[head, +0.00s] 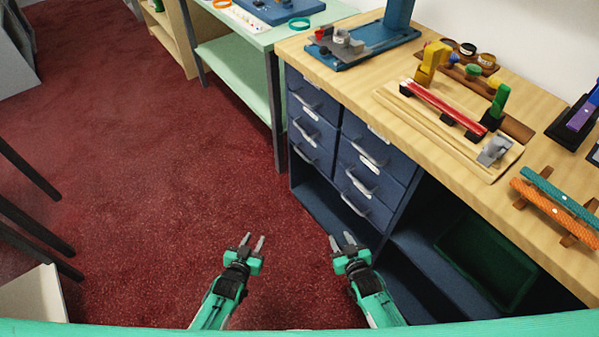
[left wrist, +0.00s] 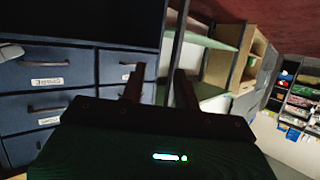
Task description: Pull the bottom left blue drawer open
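The bottom left blue drawer (head: 316,151) is the lowest in the left column of the dark blue cabinet. It looks shut, with a grey bar handle (head: 301,154) across its front. In the left wrist view, which is upside down, this drawer (left wrist: 114,67) appears behind a finger that partly covers it. My left gripper (head: 254,241) is open and empty, over the red carpet, in front of the cabinet and apart from the drawer. My right gripper (head: 342,239) is also open and empty, to its right, near the cabinet's lower front.
Other blue drawers (head: 372,182) beside and above look shut. An open compartment (head: 325,200) lies below them. A dark green bin (head: 486,260) sits on the lower shelf at right. A mint table (head: 240,80) stands left of the cabinet. The carpet (head: 140,160) at left is clear.

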